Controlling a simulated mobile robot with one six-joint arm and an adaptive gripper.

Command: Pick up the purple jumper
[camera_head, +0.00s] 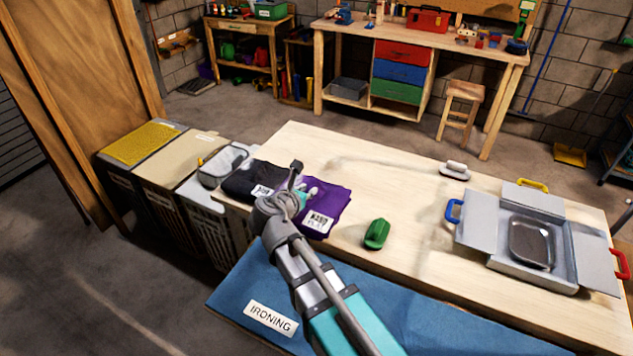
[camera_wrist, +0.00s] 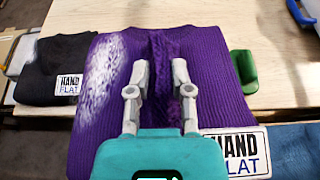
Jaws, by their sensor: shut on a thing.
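The purple jumper (camera_head: 330,203) lies folded on the wooden table, with a white label near its front right corner. In the wrist view the purple jumper (camera_wrist: 218,75) fills the middle, with a pale whitish patch on its left side. My gripper (camera_wrist: 160,78) is over the jumper, its two fingers shut on a raised fold of knit between them. In the head view my gripper (camera_head: 298,186) is at the jumper, partly hidden by my arm. The jumper still appears to rest on the table.
A dark folded garment (camera_head: 243,180) lies directly left of the jumper. A green object (camera_head: 377,234) stands to its right. A blue ironing mat (camera_head: 240,297) lies in front. An open grey box (camera_head: 480,238) holds a metal tray at right. The table's middle is fairly clear.

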